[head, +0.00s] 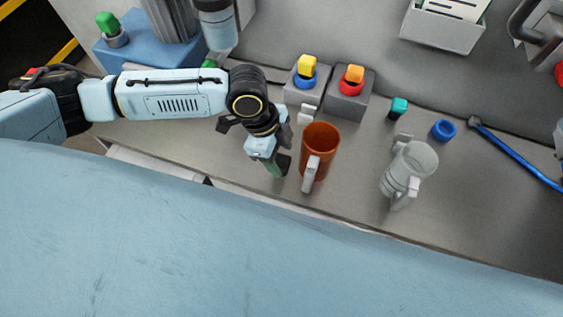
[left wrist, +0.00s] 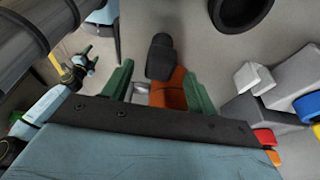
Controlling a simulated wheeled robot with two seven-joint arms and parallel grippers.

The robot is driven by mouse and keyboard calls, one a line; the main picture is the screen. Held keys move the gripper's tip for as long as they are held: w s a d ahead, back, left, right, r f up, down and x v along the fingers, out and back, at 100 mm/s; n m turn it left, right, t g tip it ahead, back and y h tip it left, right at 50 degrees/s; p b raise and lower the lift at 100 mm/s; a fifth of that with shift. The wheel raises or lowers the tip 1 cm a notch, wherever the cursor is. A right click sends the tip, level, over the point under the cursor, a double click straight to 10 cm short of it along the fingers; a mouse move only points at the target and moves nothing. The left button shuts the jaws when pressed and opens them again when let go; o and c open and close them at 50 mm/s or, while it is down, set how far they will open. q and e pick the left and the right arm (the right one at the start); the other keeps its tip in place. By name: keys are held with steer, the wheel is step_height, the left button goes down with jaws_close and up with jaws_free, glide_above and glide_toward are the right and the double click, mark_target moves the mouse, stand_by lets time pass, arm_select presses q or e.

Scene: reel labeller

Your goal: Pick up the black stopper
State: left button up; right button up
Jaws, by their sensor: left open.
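The black stopper (left wrist: 160,57) shows in the left wrist view as a dark, narrow shape, just ahead of the gap between my fingertips. My left gripper (left wrist: 158,86) is open, with one green finger on each side of that gap, and nothing is held. In the head view my left gripper (head: 275,166) points down near the table's front, just left of the orange-brown mug (head: 322,137). I cannot pick out the stopper there; the gripper seems to hide it. My right gripper is not in view.
The mug's orange side (left wrist: 170,90) shows behind the fingers. A grey mug (head: 420,158) stands farther right. Two grey blocks (head: 346,105) with coloured rings are behind, with a teal piece (head: 399,106) and blue ring (head: 443,130) to the right. A dark ring (left wrist: 262,14) is at the wrist view's top.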

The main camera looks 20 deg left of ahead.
mark_target(281, 159)
arm_select(q)
steer(key=x, duration=0.4)
steer(key=shift+f, duration=0.35)
steer(key=shift+a, duration=0.1)
steer(key=c, duration=1.1)
steer(key=shift+o, duration=0.2)
steer(key=shift+r, duration=0.15)
